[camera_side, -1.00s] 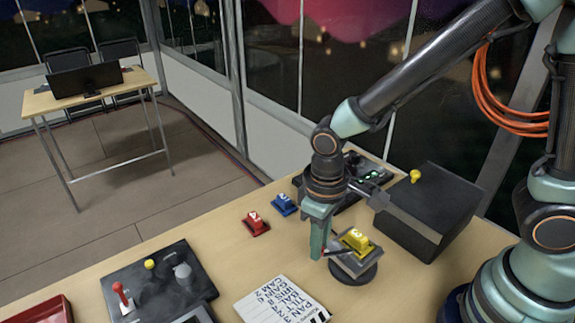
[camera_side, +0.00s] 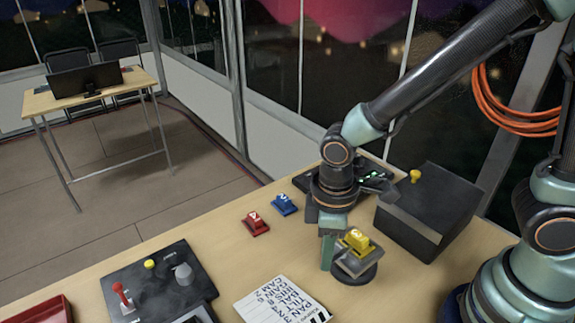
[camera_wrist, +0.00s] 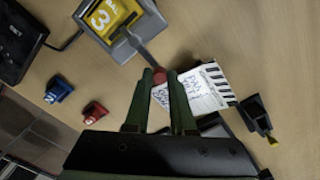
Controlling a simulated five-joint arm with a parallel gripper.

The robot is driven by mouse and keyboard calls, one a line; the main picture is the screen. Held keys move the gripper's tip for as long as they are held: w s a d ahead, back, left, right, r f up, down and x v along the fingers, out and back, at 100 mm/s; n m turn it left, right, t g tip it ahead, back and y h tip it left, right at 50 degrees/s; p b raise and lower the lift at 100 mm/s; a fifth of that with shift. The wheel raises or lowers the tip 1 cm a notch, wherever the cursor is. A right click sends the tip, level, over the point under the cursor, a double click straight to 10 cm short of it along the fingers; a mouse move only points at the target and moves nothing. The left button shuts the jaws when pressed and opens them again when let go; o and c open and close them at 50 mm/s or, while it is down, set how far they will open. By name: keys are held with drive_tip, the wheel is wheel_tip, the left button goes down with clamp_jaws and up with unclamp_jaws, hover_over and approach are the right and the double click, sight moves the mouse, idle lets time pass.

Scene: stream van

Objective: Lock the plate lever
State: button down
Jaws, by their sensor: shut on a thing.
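The camera mount (camera_side: 352,262), with a grey plate on a round black base, stands on the table. A yellow block (camera_side: 357,240) marked 3 sits on it. In the wrist view, the yellow block (camera_wrist: 110,18) is at the top on the grey plate (camera_wrist: 95,36). A thin grey lever (camera_wrist: 143,50) runs from the plate to a red knob (camera_wrist: 160,76). My gripper (camera_wrist: 160,74) is shut on the knob, one finger at each side. In the side view, my gripper (camera_side: 328,254) is just left of the mount, and the lever is hidden.
A red block (camera_side: 256,223) and a blue block (camera_side: 285,204) stand left of my gripper. A black box (camera_side: 430,210) is close at the right. A printed card (camera_side: 282,303) and a joystick panel (camera_side: 160,285) lie nearer the front.

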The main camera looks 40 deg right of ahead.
drive_tip(key=c, duration=0.8)
unclamp_jaws()
drive_tip(key=shift+o, duration=0.2)
wheel_tip(320, 180, up, 12)
drive_tip(key=shift+r, duration=0.1)
drive_tip(key=w+d+r+m+t, duration=0.1)
drive_tip(key=d+r+m+t, duration=0.1)
drive_tip(key=d+m, duration=0.2)
drive_tip(key=w+d+r+m+t, duration=0.1)
drive_tip(key=d+m, duration=0.4)
drive_tip(key=d, duration=0.6)
drive_tip(key=r+t, duration=0.1)
drive_tip(key=t, duration=0.1)
drive_tip(key=shift+d+r+t, duration=0.2)
drive_tip(key=shift+t, duration=0.1)
